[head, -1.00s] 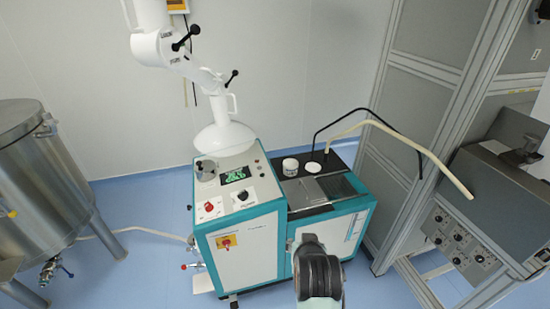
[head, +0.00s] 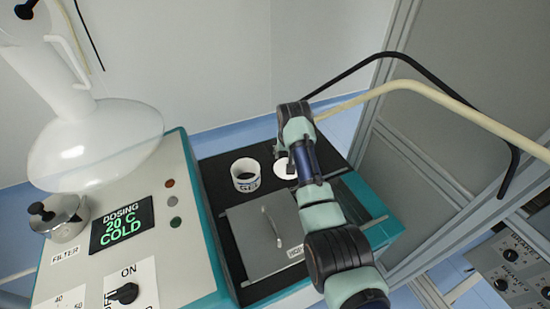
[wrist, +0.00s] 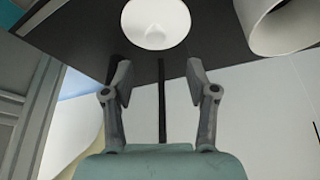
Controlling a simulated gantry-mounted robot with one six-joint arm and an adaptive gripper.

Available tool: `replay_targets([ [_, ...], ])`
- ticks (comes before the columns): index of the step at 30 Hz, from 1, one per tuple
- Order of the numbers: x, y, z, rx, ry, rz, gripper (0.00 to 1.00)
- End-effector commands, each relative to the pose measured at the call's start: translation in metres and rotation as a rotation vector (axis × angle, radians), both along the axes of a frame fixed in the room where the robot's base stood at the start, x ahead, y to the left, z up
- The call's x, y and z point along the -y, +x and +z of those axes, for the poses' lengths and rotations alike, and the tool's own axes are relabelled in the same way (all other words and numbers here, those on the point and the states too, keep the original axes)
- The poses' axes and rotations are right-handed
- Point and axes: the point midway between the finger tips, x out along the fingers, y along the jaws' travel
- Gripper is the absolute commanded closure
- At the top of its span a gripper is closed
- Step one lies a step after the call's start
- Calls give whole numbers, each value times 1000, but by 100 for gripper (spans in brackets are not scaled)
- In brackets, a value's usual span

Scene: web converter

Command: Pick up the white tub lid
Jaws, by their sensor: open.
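The white tub lid (head: 283,169) lies flat on the black top of the machine, just right of the white tub (head: 245,181). My arm partly covers the lid in the head view. In the wrist view the lid (wrist: 155,22) is a round white disc at the top, beyond the fingertips and roughly centred between them. My gripper (wrist: 158,78) is open and empty, with its two fingers apart. In the head view the wrist is above the lid, and the fingers are mostly hidden. The lid is not between the fingers.
The tub stands close beside the lid and also shows at the upper right of the wrist view (wrist: 280,22). A metal cover with a handle (head: 262,240) lies in front of them. A black bent pipe (head: 440,72) and a cream hose (head: 400,88) arch over the right side.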

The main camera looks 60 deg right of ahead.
Motion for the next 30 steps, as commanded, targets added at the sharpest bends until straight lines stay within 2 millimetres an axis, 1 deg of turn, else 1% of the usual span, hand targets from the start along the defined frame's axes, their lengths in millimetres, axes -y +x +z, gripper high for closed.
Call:
replay_targets([
  [5,6,4,-21,-2,2,1,42],
  [11,9,6,-28,-1,0,2,42],
  [15,19,7,-56,-3,3,1,42],
  [19,26,11,-70,-1,2,2,42],
  [21,28,12,-73,0,1,2,42],
  [28,28,12,-71,0,1,2,42],
  [29,28,12,-71,0,1,2,44],
  [30,28,12,-71,0,1,2,50],
])
